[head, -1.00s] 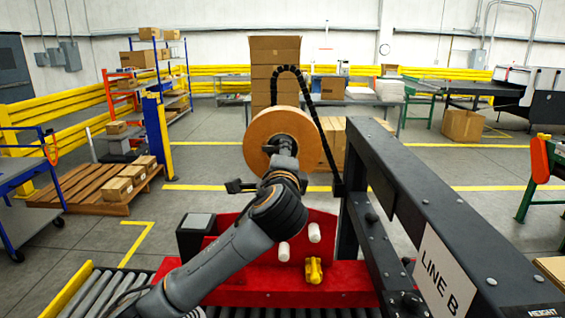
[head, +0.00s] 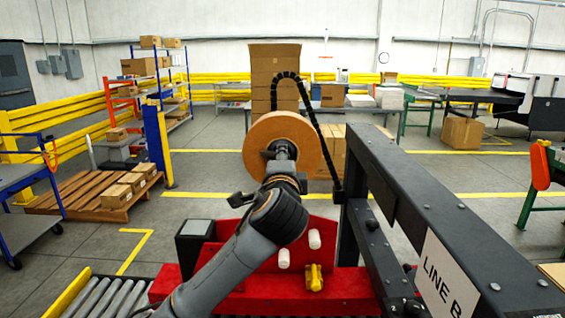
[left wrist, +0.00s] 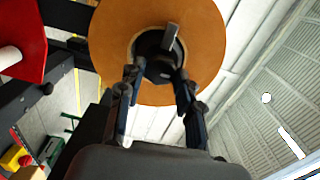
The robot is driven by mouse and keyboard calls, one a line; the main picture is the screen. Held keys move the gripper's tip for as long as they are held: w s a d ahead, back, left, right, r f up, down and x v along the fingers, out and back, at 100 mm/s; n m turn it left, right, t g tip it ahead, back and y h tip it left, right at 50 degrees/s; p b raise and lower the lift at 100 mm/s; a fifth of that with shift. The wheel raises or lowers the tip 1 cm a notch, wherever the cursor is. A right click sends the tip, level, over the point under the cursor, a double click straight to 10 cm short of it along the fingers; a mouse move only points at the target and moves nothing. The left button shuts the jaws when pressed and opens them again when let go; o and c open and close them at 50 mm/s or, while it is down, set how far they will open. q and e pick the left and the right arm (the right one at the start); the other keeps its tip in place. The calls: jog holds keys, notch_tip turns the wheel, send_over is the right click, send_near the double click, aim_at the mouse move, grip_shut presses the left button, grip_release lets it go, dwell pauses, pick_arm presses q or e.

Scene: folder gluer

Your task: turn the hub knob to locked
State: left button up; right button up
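The hub knob (left wrist: 171,38) is a grey bar on the dark hub (left wrist: 153,67) at the centre of a large tan roll (left wrist: 112,35). In the left wrist view the bar points up the picture, tilted slightly right. My left gripper (left wrist: 158,78) is open, its two fingers apart just below the hub, with nothing visible between the tips. They appear apart from the knob, though depth is hard to judge. In the head view my left gripper (head: 282,152) is in front of the roll (head: 312,140) and hides most of the hub. My right gripper is not in view.
A black beam (head: 400,185) with a LINE B sign (head: 446,280) runs along the right of the arm. Below is a red machine part (head: 335,285) with white rollers (head: 314,239) and a yellow clamp (head: 314,278). A black cable loop (head: 300,85) rises behind the roll.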

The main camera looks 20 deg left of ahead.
pick_arm(q)
jog(key=o, duration=0.4)
jog(key=v, duration=1.2)
